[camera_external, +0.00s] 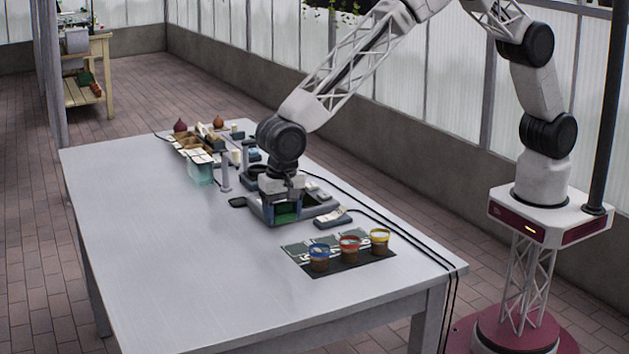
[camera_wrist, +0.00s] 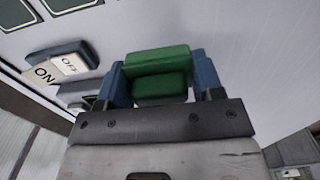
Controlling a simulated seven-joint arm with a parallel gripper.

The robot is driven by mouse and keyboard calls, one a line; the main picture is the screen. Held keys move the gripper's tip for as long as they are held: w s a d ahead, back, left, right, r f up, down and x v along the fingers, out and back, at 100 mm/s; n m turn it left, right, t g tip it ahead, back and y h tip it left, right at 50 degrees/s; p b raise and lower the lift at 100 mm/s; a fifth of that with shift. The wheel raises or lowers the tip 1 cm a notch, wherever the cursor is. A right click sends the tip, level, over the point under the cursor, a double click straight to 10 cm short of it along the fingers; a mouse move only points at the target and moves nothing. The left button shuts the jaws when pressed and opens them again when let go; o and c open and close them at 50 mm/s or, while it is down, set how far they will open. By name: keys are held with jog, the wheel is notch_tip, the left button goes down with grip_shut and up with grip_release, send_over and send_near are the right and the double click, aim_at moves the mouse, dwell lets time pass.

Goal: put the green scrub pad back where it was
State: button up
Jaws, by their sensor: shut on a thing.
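The green scrub pad (camera_wrist: 158,60) sits between the two blue fingers of my gripper (camera_wrist: 160,82) in the wrist view. The fingers are shut on it at its left and right sides. In the external view the green pad (camera_external: 286,217) shows below my gripper (camera_external: 284,205), low over the grey-blue fixture (camera_external: 262,213) on the table. I cannot tell whether the pad touches the fixture or the table. The pad's original place cannot be made out.
A switch box with ON and OFF labels (camera_wrist: 62,60) is close to the pad; it stands right of the fixture (camera_external: 333,218). Three rimmed cups (camera_external: 349,247) stand on a dark mat (camera_external: 345,264). The table's left side (camera_external: 150,230) is clear.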

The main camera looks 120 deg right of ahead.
aim_at(283, 235)
jog(key=shift+f, duration=1.8)
jog(key=shift+f, duration=0.15)
jog(key=o, duration=1)
jog(key=shift+c, duration=0.2)
notch_tip(283, 235, up, 12)
jog(key=shift+r, duration=0.15)
